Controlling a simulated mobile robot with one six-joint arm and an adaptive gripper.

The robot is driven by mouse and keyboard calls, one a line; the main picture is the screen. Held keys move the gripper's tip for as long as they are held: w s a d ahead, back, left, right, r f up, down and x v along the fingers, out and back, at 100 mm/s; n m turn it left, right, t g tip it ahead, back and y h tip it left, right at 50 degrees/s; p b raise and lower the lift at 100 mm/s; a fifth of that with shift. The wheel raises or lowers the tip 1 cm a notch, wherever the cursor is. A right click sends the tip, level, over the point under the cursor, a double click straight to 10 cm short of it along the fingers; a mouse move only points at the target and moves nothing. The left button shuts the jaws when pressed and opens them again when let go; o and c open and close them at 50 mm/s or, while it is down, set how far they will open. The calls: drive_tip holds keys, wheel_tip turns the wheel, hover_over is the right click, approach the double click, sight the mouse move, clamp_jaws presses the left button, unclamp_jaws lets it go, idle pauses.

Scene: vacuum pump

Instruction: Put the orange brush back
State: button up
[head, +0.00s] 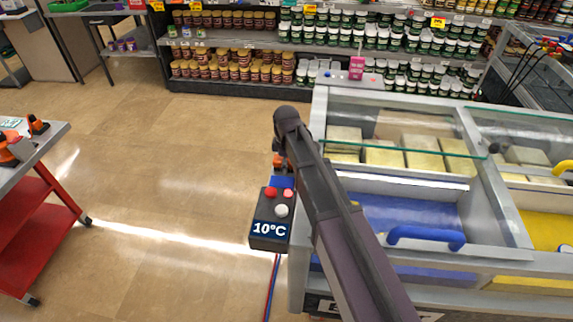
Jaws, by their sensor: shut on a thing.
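My dark arm rises from the bottom right across the middle of the head view. Its top end is beside the left edge of the freezer. My gripper is not visible; the arm hides what lies behind and below it. A small orange and dark part (278,161) shows at the arm's left edge, just above the control box; I cannot tell what it is. Orange and black items (8,147) stand on the cart at the left, with another (38,125) near its edge. I cannot tell whether any of these is the orange brush.
The red and grey cart (38,230) is at the left. A dark box reading 10°C (270,228) has several buttons. The glass-topped chest freezer (505,250) with a blue handle (425,238) fills the right. Jar shelves (240,45) line the back. Open floor (170,180) lies between.

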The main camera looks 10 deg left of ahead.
drive_tip(key=shift+f, duration=0.15)
drive_tip(key=o, duration=1.1)
wheel_tip(320, 180, up, 12)
drive_tip(key=p, duration=1.2)
drive_tip(key=shift+r, duration=0.2)
drive_tip(key=shift+d, duration=0.1)
drive_tip(key=s+d+m, duration=0.1)
drive_tip(key=d+m, duration=0.2)
drive_tip(key=d, duration=0.3)
drive_tip(key=s+d+m, duration=0.2)
drive_tip(key=d+m, duration=0.1)
drive_tip(key=d, duration=0.3)
drive_tip(key=s+d+m, duration=0.2)
drive_tip(key=d+m, duration=0.1)
drive_tip(key=d, duration=0.4)
drive_tip(key=shift+m, duration=0.3)
drive_tip(key=s+d+m, duration=0.2)
drive_tip(key=d+m, duration=0.1)
drive_tip(key=d, duration=0.1)
drive_tip(key=s+d+m, duration=0.3)
drive_tip(key=d, duration=0.2)
drive_tip(key=s+d+m, duration=0.3)
drive_tip(key=d, duration=0.1)
drive_tip(key=shift+d, duration=0.15)
